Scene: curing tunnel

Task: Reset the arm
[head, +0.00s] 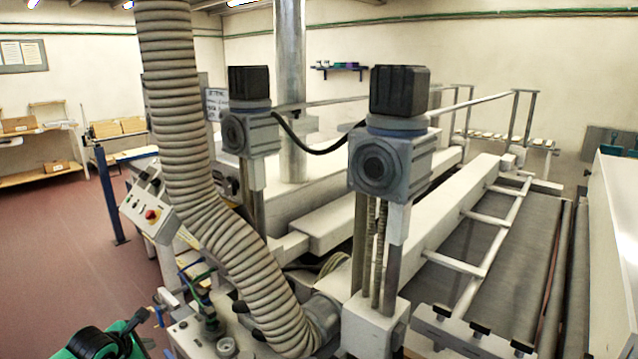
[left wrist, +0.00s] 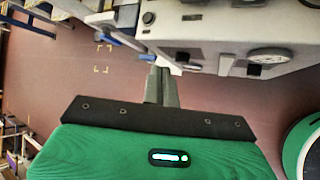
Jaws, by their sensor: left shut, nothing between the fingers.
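My left gripper (left wrist: 161,88) shows in the left wrist view as two grey fingers held together beyond a black plate and green housing. It is shut and empty, pointing towards the side of the machine. In the head view, part of my green and black left arm is at the bottom left corner, low beside the machine's front; the fingertips are hard to make out there. My right gripper is in neither view.
The curing machine (head: 405,240) fills the middle and right. A ribbed hose (head: 180,110) hangs down to it. A control box (head: 150,213) with a red button juts out at its left. Gauges (left wrist: 268,56) lie close to my left gripper. Red floor (head: 60,270) is clear at left.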

